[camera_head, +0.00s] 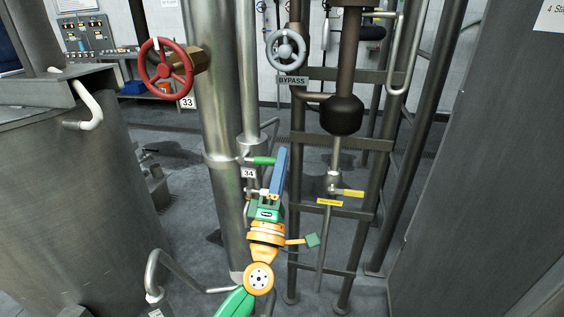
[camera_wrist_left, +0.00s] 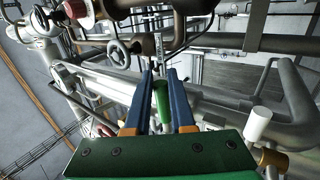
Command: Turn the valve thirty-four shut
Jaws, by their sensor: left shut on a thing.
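Valve thirty-four's green lever handle (camera_head: 263,160) sticks out to the right from a thin vertical pipe in the head view, just above the tag "34" (camera_head: 249,172). My left gripper (camera_head: 280,153) reaches up from below with its blue fingers at the handle's outer end. In the left wrist view the green handle (camera_wrist_left: 161,99) lies between the two blue fingers of the gripper (camera_wrist_left: 160,80), which is shut on it. The fingers hide part of the handle in the head view. My right gripper is not in view.
A red handwheel (camera_head: 166,69) tagged "33" is at the upper left, and a grey handwheel (camera_head: 286,50) marked "BYPASS" is above. A yellow lever valve (camera_head: 347,192) stands to the right. A large metal vessel (camera_head: 70,190) fills the left; a grey panel (camera_head: 485,170) closes the right.

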